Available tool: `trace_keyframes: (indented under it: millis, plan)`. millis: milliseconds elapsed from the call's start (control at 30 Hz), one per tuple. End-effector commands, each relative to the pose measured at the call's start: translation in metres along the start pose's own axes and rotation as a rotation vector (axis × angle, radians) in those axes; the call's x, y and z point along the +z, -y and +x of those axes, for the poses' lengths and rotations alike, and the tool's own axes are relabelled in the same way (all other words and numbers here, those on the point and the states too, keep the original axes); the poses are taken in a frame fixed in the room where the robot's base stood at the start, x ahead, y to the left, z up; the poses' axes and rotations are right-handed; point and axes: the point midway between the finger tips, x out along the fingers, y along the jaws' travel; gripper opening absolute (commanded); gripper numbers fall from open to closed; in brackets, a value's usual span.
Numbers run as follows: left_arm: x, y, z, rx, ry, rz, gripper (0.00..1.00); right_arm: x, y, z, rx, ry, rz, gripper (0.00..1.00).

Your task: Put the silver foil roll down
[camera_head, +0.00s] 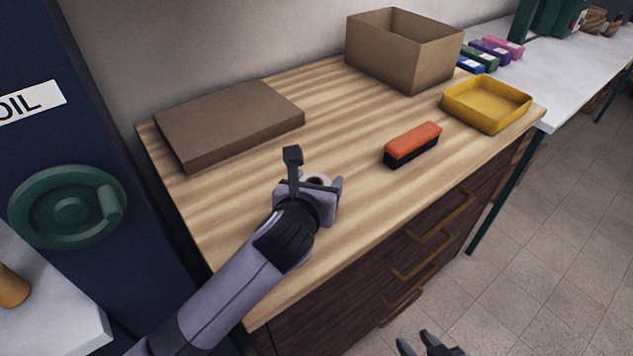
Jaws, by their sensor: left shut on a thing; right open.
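The silver foil roll (319,181) shows only as a small pale round end with a dark core, mostly hidden by my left gripper. My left gripper (315,172) is shut on it, over the front middle of the striped wooden top (350,120). I cannot tell whether the roll touches the wood. My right gripper (426,342) is open and empty at the bottom edge of the view, in front of the drawers and away from the roll.
A flat brown box (230,122) lies at the back left. An open cardboard box (400,55), a yellow tray (487,103) and an orange-topped brush (412,144) stand to the right. Bare wood surrounds my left gripper. Drawers with handles (420,262) face the tiled floor.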

Motion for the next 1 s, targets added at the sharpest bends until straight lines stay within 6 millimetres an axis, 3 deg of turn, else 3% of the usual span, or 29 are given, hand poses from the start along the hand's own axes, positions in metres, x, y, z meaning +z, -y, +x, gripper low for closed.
trace_keyframes:
  millis: [67, 100, 167, 200, 633, 1000]
  plan:
    - [-0.001, 0.000, 0.000, 0.000, 0.001, 0.001, 0.33, -0.001, 0.000, 0.000, 0.000, 0.000, 0.000, 0.43]
    - [-0.002, 0.000, 0.001, 0.001, 0.000, 0.002, 0.71, -0.001, 0.000, 0.000, 0.000, -0.001, 0.000, 0.43]
    - [-0.002, 0.000, 0.001, 0.000, 0.000, 0.001, 0.91, -0.001, 0.000, 0.000, 0.000, -0.001, 0.000, 0.43]
    - [-0.002, 0.000, 0.001, 0.000, 0.000, 0.001, 0.93, -0.001, 0.000, 0.000, 0.000, -0.001, 0.000, 0.43]
    - [0.001, 0.000, -0.007, 0.001, 0.000, 0.001, 0.93, -0.002, 0.000, -0.001, 0.001, -0.001, 0.000, 0.43]
    - [0.001, 0.000, -0.063, -0.001, 0.000, 0.000, 0.93, -0.007, 0.000, -0.004, 0.001, -0.002, 0.000, 0.43]
